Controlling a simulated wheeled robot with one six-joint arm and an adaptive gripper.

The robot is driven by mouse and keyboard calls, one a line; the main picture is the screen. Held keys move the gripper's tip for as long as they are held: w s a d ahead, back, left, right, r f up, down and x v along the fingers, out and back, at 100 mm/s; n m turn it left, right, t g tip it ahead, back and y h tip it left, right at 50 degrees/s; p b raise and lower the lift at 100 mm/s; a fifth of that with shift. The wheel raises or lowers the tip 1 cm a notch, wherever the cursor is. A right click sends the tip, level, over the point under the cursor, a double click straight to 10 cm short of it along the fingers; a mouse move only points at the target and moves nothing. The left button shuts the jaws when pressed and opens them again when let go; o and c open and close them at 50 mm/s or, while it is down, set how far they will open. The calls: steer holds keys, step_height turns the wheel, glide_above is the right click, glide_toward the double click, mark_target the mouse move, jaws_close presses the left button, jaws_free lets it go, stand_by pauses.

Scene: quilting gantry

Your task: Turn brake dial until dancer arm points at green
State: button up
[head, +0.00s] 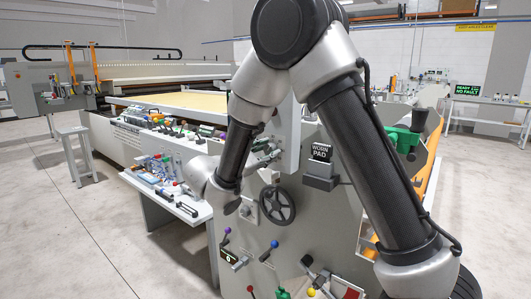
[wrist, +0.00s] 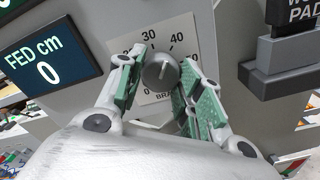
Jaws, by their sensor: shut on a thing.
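The brake dial (wrist: 160,72) is a dark grey round knob on a white scale plate (wrist: 152,35) marked with numbers, 30 and 40 near its top. The letters "BRA" show below it. My gripper (wrist: 160,82) has its green-padded fingers on either side of the dial and is shut on it. The exact reading is too small to tell. In the head view my own arm covers much of the panel, and the dial cannot be made out.
A screen reading "FED cm 0" (wrist: 47,58) is left of the dial. A "WORN PAD" box (head: 320,170) juts out to the right. A dark handwheel (head: 277,206) and several coloured-knob levers sit lower on the panel. A cluttered side table (head: 165,200) stands left.

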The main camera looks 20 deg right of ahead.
stand_by(0.3)
steer(key=o, duration=1)
steer(key=shift+o, duration=0.2)
steer(key=v, duration=1.2)
steer(key=shift+a+f, duration=0.1)
